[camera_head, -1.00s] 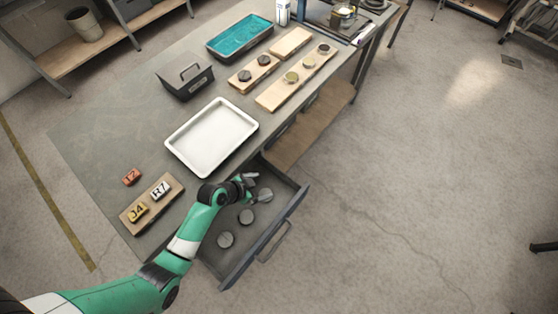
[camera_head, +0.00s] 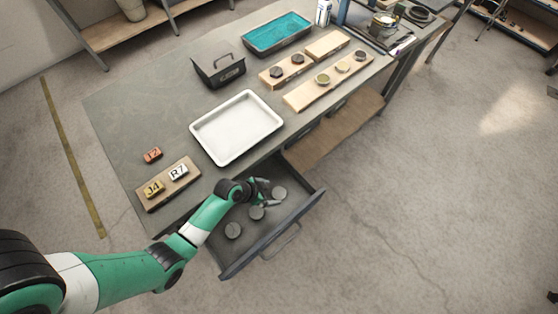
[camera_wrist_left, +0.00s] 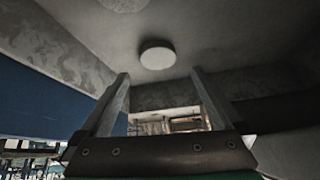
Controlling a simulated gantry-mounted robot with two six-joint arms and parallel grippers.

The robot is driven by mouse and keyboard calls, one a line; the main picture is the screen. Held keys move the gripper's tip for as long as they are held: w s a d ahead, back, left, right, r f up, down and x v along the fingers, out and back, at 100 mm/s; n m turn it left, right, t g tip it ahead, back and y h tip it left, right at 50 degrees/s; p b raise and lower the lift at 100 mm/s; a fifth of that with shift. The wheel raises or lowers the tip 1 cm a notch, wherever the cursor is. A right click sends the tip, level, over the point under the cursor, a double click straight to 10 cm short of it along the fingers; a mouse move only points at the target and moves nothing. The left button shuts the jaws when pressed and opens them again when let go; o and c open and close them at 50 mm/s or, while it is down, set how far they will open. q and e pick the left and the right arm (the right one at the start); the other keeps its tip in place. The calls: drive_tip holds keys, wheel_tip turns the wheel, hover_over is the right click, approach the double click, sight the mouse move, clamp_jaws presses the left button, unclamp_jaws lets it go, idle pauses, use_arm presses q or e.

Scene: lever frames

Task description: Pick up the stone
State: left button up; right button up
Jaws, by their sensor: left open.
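Three round grey stones lie in a row in the open drawer: a far stone (camera_head: 280,193), a middle stone (camera_head: 257,213) and a near stone (camera_head: 233,230). My left gripper (camera_head: 268,194) is over the drawer, with its fingers close beside the far stone and just above the middle one in the picture. It is open and empty. In the left wrist view, the gripper (camera_wrist_left: 160,74) shows its two fingers spread apart, with one pale round stone (camera_wrist_left: 157,56) just beyond the gap between them. Part of another stone (camera_wrist_left: 123,4) is cut off at the top edge. My right gripper is not in view.
The drawer (camera_head: 305,205) has raised walls and a front handle. On the bench above are a white tray (camera_head: 237,127), a board with marked blocks (camera_head: 167,185), a red block (camera_head: 152,155), a black box with a handle (camera_head: 218,69) and boards holding discs (camera_head: 330,80).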

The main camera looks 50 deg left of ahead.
sight(278, 193)
use_arm(q)
drive_tip(key=f+b, duration=0.1)
drive_tip(key=w+f+b, duration=0.1)
drive_tip(key=f+b, duration=0.2)
drive_tip(key=shift+w+d+f+b, duration=0.2)
drive_tip(key=shift+d+b, duration=0.05)
drive_tip(key=shift+b, duration=0.15)
drive_tip(key=shift+w+f+b, duration=0.25)
drive_tip(key=shift+b, duration=0.05)
drive_tip(key=shift+w+r, duration=0.1)
drive_tip(key=shift+r, duration=0.05)
drive_tip(key=c, duration=1.4)
